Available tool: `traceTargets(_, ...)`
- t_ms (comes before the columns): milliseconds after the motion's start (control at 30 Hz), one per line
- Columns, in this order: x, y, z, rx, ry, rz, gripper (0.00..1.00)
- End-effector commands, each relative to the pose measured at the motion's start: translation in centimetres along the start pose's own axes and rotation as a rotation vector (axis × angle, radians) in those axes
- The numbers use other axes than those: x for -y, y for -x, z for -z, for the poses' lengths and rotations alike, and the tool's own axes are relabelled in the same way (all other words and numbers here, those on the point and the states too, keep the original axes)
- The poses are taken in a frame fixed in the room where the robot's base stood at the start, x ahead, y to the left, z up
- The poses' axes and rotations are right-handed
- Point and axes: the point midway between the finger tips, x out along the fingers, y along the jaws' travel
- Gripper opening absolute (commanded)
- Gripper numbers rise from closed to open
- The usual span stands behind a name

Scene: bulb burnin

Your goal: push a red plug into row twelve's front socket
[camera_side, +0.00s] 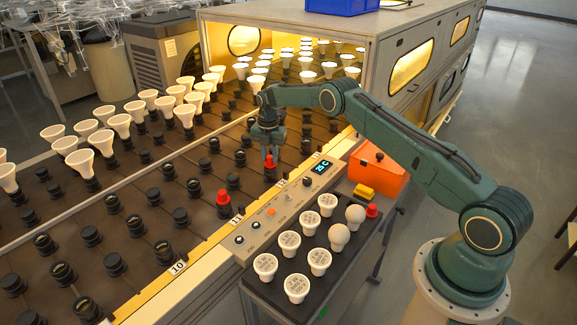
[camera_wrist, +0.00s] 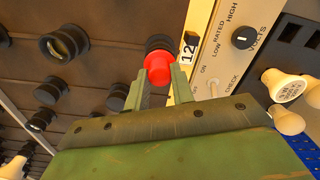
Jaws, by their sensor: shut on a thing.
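My gripper (camera_side: 268,150) points down at the front edge of the socket bed. Its two fingers (camera_wrist: 158,84) are shut on a red plug (camera_wrist: 158,68), which also shows below the gripper in the side view (camera_side: 270,163). The plug is at row twelve's front socket (camera_side: 270,175), a black ring that shows just beyond it in the wrist view (camera_wrist: 160,43), beside the "12" label (camera_wrist: 188,52). Plug and socket look lined up and close or touching; how deep the plug sits I cannot tell.
Another red plug (camera_side: 223,198) stands in row eleven's front socket. A third (camera_side: 372,211) is on the dark cart (camera_side: 268,290) with several bulbs. A control panel (camera_side: 290,208) borders the bed. White bulbs (camera_side: 120,125) fill sockets farther back; an orange bin (camera_side: 375,172) stands right.

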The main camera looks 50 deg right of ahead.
Motion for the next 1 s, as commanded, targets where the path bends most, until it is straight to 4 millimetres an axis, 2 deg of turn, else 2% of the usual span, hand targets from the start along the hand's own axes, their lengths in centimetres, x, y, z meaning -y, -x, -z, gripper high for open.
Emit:
traceTargets(200,0.0,-0.5,0.0,0.0,0.0,0.0,0.02)
traceTargets(233,0.0,-0.5,0.0,0.0,0.0,0.0,0.28)
traceTargets(333,0.0,-0.4,0.0,0.0,0.0,0.0,0.47)
traceTargets(367,0.0,-0.4,0.0,0.0,0.0,0.0,0.49)
traceTargets(767,0.0,-0.1,0.0,0.0,0.0,0.0,0.49)
traceTargets(1000,0.0,1.8,0.0,0.001,0.0,-0.001,0.49)
